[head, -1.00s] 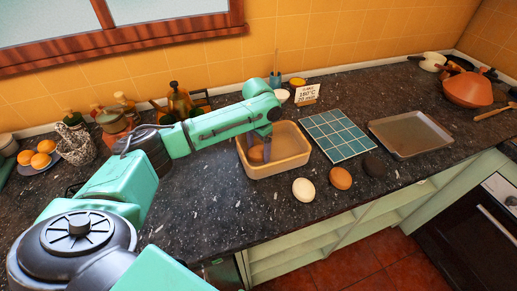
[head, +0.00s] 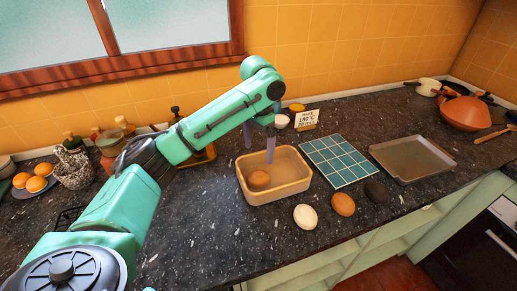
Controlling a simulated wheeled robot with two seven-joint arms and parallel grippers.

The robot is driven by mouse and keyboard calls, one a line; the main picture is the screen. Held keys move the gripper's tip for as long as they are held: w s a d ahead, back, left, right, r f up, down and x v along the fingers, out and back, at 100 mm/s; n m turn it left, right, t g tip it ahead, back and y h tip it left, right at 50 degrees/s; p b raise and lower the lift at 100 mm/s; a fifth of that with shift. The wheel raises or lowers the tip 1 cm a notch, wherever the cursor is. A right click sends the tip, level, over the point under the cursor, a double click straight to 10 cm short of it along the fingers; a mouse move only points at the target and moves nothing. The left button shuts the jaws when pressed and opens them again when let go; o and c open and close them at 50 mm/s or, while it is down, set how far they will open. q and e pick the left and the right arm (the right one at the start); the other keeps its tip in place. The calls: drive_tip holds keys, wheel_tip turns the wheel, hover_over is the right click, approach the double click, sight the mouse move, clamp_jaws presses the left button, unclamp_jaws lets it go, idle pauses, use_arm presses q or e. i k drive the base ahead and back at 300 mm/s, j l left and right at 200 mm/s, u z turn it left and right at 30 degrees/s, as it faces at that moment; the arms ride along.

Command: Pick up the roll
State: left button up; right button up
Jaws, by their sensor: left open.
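A brown roll (head: 258,179) lies in the front left part of a tan rectangular bin (head: 283,193). Outside the bin, in front of it on the counter, are a pale roll (head: 305,217), an orange-brown roll (head: 343,204) and a near-black roll (head: 376,190) in a row. My left gripper (head: 260,149) is open and empty above the back left of the bin, its two fingers apart and pointing down. It is clear of the brown roll. My right gripper is not in view.
A blue tiled board (head: 338,160) and a grey metal tray (head: 412,158) lie right of the bin. A small sign (head: 307,120) stands behind it. A plate of oranges (head: 36,180) and bottles are at left, an orange pot (head: 465,113) at far right.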

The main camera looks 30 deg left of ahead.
sight(341, 202)
drive_tip(key=k+l, duration=0.5)
drive_tip(key=k, duration=0.15)
drive_tip(key=k+l, duration=0.5)
drive_tip(key=k, duration=0.2)
